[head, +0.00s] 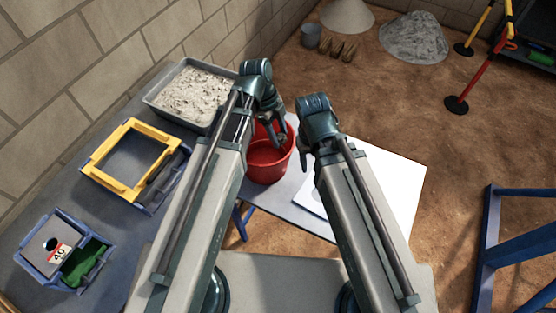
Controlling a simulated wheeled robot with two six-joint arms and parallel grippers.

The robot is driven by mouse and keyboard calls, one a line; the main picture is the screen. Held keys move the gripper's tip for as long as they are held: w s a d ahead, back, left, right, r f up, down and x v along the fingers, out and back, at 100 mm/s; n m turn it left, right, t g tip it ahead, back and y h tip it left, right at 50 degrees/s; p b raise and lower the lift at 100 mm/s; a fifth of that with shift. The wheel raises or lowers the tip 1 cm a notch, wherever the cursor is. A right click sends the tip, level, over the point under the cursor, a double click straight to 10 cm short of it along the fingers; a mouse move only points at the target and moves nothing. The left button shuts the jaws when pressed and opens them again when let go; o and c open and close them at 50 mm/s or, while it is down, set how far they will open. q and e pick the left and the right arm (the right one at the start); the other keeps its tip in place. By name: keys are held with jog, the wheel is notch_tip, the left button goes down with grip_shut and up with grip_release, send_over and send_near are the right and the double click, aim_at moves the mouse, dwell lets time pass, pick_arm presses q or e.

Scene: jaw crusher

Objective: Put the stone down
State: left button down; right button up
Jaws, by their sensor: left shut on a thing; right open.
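My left gripper (284,141) is over the red bucket (268,165), its fingers pointing down at the bucket's opening. It is shut on the stone, but the stone is small and dark and mostly hidden by the fingers. I cannot tell whether it touches the bucket. My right gripper (306,162) is open and empty, just right of the bucket and lower in the picture. My arm partly hides the bucket's far left rim.
A white board (385,178) lies right of the bucket. A blue frame (512,250) stands at right.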

pick_arm(q)
notch_tip(320, 180, down, 8)
jog(key=b, duration=0.6)
jog(key=shift+r, duration=0.15)
pick_arm(e)
notch_tip(320, 180, down, 8)
jog(key=shift+r, duration=0.15)
pick_arm(q)
notch_tip(320, 180, down, 4)
jog(key=b, duration=0.4)
jog(key=shift+f+b, duration=0.25)
jog(key=shift+b, duration=0.1)
pick_arm(e)
notch_tip(320, 180, down, 4)
jog(key=shift+f, duration=0.2)
jog(key=shift+f, duration=0.1)
pick_arm(q)
jog(key=shift+f+b, duration=0.65)
pick_arm(e)
jog(key=shift+f, duration=0.55)
pick_arm(q)
jog(key=c, duration=0.5)
grip_release()
jog(key=shift+r, duration=0.1)
pick_arm(e)
jog(key=shift+r, duration=0.1)
